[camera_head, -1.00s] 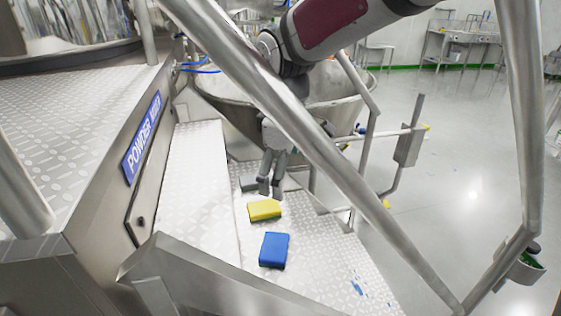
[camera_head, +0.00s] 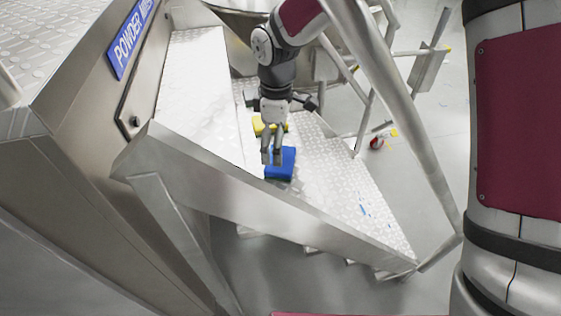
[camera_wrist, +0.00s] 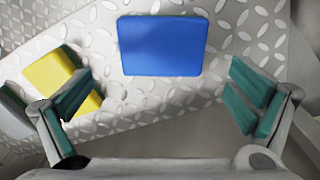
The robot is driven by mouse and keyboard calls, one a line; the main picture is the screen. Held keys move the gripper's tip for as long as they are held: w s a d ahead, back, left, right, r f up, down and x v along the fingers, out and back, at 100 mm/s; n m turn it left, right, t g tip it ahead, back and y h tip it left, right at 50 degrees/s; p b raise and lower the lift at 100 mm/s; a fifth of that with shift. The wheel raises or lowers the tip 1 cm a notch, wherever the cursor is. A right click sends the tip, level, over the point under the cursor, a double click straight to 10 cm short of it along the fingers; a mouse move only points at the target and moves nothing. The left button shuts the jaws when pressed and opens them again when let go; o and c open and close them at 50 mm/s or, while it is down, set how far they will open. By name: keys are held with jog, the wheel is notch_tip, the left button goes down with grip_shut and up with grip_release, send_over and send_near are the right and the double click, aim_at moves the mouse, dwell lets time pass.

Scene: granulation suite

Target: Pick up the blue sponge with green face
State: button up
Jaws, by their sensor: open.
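The blue sponge (camera_head: 287,166) lies flat on the metal tread-plate step. In the wrist view the blue sponge (camera_wrist: 162,46) is at the top middle, beyond the fingertips and between their lines. My gripper (camera_head: 271,160) is above the step, over the left part of the sponge in the head view. In the wrist view my gripper (camera_wrist: 162,95) is open, its green-padded fingers wide apart with nothing between them. A gap to the sponge seems to remain, but its height is hard to tell.
A yellow sponge (camera_wrist: 58,78) lies to the left of the blue one, behind the left finger. A grey block (camera_wrist: 14,115) sits at the far left. A metal railing (camera_head: 395,100) and the raised "POWDER" sign panel (camera_head: 130,38) flank the step. The step (camera_head: 335,175) is clear to the right.

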jog(key=shift+s+d+f, duration=0.1)
jog(key=shift+d+f, duration=0.1)
jog(key=shift+f, duration=1.15)
jog(key=shift+s+d+f, duration=0.1)
jog(key=shift+d+f, duration=0.1)
jog(key=shift+f, duration=1.15)
jog(key=shift+c, duration=0.2)
jog(key=c, duration=0.8)
jog(key=shift+c, duration=0.2)
notch_tip(320, 180, up, 10)
jog(key=shift+c, duration=0.4)
